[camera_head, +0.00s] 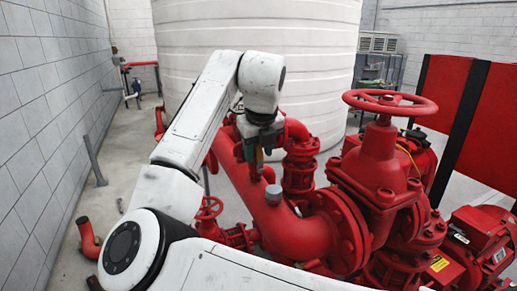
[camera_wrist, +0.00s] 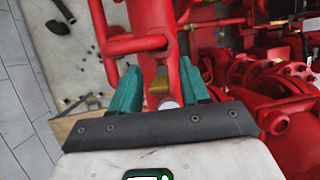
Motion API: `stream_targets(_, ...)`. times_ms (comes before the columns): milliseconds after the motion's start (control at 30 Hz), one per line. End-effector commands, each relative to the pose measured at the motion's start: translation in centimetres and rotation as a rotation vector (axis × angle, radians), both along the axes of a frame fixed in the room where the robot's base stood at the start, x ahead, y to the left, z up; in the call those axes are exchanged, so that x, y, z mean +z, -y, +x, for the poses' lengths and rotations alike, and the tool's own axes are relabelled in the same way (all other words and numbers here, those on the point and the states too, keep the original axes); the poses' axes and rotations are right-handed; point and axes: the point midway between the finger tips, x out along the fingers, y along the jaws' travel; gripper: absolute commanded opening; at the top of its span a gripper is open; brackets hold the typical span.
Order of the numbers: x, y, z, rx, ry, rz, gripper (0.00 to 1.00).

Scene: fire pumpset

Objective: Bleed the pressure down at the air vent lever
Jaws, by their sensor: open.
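My gripper (camera_head: 251,156) hangs over the large red pipe (camera_head: 252,190) in the head view, jaws pointing down. In the wrist view my gripper (camera_wrist: 160,68) shows two teal fingers spread apart. A small brass fitting (camera_wrist: 158,88) shows between the fingers, with a pale round end below it, partly hidden by the gripper body. The fingers do not visibly close on it. A red bar-like part (camera_wrist: 135,44) lies just beyond the left fingertip. I cannot tell which part is the air vent lever. A grey cap (camera_head: 273,193) stands on the pipe, right of and below my gripper.
A red gate valve with a large handwheel (camera_head: 389,103) stands at right. A smaller red handwheel (camera_head: 208,208) is below my arm. A white tank (camera_head: 270,35) stands behind. A grey block wall (camera_head: 45,120) closes the left side, with some clear floor (camera_head: 125,165) beside it.

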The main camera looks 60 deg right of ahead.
Motion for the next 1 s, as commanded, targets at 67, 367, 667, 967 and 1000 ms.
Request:
stream_targets(67, -0.07, 0.01, 0.02, 0.0, 0.0, 0.0, 0.46)
stream_targets(367, -0.04, 0.01, 0.01, 0.0, 0.0, 0.0, 0.32)
stream_targets(667, -0.02, 0.01, 0.0, 0.0, 0.0, 0.0, 0.04)
stream_targets(967, -0.01, 0.01, 0.0, 0.0, 0.0, 0.0, 0.0)
stream_targets(1000, 0.0, 0.01, -0.01, 0.0, 0.0, 0.0, 0.0)
